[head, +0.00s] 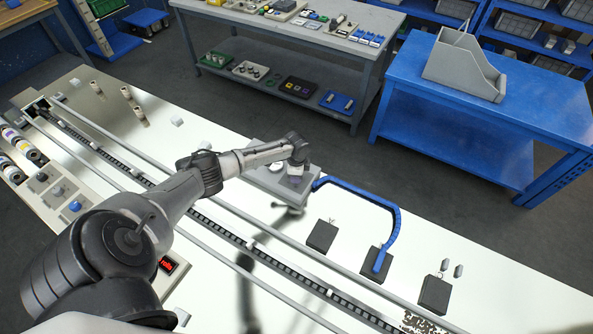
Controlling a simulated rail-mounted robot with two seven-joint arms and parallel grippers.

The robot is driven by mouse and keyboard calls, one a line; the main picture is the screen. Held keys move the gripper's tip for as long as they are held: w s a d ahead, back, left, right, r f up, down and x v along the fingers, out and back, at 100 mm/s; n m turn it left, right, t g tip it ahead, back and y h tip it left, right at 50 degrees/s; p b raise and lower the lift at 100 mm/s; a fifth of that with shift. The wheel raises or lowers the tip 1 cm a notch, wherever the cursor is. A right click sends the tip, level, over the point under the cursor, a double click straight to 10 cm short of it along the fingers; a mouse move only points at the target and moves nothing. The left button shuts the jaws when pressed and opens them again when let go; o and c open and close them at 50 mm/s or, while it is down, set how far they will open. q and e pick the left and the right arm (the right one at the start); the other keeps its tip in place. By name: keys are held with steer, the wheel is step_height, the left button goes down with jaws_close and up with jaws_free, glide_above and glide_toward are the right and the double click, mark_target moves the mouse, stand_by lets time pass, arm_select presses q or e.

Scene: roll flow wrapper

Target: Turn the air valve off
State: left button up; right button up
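A blue air hose (393,215) arches from a grey box (264,178) on the white machine top to a dark block (370,262). My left arm reaches over the machine from the lower left. My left gripper (296,176) points down at the right part of the grey box, near the start of the hose. The gripper and wrist cover that part, so I cannot clearly make out the air valve or its handle. The fingers are too small and hidden to tell whether they are open or touching anything. My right gripper is not in view.
A long chain conveyor (270,250) with side rails crosses the machine top. More dark blocks (322,236) stand to its right. A button panel (57,190) is at the left, and a red display (170,265) sits beside my arm. A blue table (480,110) stands beyond.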

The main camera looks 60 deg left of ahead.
arm_select(q)
steer(key=shift+r+n+p, duration=0.1)
steer(key=shift+n+p, duration=0.2)
steer(key=shift+n, duration=0.3)
steer(key=o, duration=0.9)
steer(key=shift+o, duration=0.2)
step_height(320, 180, up, 14)
steer(key=p, duration=0.1)
steer(key=shift+f, duration=0.2)
stand_by(0.6)
